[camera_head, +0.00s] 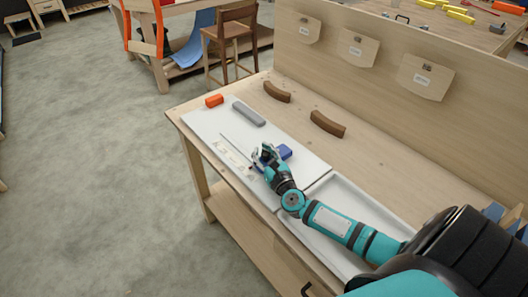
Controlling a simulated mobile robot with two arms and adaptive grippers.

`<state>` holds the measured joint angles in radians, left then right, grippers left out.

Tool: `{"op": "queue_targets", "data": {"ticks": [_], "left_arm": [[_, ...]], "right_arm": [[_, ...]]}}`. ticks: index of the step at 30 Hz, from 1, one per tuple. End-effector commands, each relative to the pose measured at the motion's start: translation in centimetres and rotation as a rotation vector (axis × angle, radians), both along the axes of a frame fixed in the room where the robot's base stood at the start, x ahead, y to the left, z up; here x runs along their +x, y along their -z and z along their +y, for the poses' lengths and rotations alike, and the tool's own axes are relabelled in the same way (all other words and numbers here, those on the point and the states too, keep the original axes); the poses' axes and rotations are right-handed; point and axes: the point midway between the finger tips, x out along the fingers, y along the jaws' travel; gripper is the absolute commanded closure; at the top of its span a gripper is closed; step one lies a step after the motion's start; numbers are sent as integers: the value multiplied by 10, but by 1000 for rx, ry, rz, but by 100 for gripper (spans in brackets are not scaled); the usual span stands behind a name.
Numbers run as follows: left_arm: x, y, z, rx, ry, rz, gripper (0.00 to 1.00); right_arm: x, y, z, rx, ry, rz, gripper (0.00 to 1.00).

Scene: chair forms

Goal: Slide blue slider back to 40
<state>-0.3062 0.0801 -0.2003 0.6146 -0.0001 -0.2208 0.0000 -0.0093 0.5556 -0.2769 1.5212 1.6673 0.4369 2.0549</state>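A white board (205,122) lies on the wooden workbench, with a thin dark slot (237,149) and small printed marks (232,156) beside it, too small to read. A small blue part (258,164), which looks like the slider, shows at the near end of the slot, partly hidden by my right gripper (266,157). The gripper is at or around this part; I cannot tell whether its fingers touch it or are closed. A blue block (286,151) lies just right of the gripper. My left gripper is not in view.
An orange block (214,100) and a grey bar (249,114) lie toward the board's far end. Two brown curved pieces (277,92) (327,124) lie on the bench (365,150). A white tray (318,222) is under my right arm. An upright wooden panel (400,110) bounds the bench's back.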

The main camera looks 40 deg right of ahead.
Motion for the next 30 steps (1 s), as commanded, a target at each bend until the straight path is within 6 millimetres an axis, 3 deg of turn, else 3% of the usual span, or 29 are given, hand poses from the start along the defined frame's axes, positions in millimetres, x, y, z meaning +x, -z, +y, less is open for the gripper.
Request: {"op": "queue_targets", "data": {"ticks": [1,7,17,22,30], "left_arm": [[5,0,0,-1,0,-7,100],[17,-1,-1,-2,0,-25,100],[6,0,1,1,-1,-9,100],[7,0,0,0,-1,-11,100],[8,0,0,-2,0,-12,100]], "right_arm": [[-1,3,3,3,-5,5,76],[-1,2,1,1,-1,4,51],[-4,2,0,0,2,3,51],[-26,3,4,1,2,6,51],[-83,3,15,1,0,7,51]]}}
